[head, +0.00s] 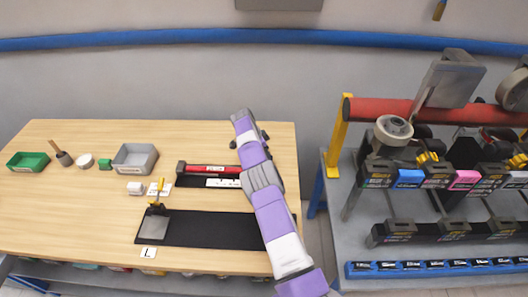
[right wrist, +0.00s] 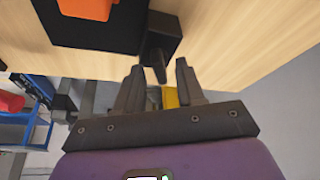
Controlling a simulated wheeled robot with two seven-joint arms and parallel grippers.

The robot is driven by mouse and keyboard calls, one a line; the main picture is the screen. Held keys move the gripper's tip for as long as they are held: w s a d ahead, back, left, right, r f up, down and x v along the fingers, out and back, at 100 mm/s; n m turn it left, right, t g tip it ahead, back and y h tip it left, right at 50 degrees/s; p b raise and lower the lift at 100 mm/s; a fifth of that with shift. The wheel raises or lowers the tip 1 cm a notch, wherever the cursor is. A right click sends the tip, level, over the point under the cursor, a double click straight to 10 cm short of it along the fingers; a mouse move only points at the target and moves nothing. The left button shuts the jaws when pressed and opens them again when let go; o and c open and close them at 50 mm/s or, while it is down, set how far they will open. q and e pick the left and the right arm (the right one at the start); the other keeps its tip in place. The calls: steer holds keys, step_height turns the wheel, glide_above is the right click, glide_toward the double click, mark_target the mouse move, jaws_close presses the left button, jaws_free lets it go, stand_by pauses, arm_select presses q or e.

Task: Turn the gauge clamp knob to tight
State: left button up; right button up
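A black fixture with a red bar (head: 212,168) and a white scale strip (head: 222,183) lies on the table behind the black mat. My purple right arm covers its right end. In the right wrist view a small dark block with a protruding knob-like part (right wrist: 158,48) sits on the wood beside a black plate with an orange piece. I take it for the gauge clamp knob, but cannot read its setting. My right gripper (right wrist: 158,82) is open and empty, its fingertips just short of this part, with no clear contact. My left gripper is out of view.
A grey bin (head: 135,157), green tray (head: 27,161) and small items stand at left. Beyond a gap at right is a rack with a red roller (head: 385,111) and yellow post (head: 338,138).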

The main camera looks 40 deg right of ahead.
steer(key=v, duration=0.7)
steer(key=shift+a+r, duration=0.2)
steer(key=shift+r, duration=0.05)
stand_by(0.3)
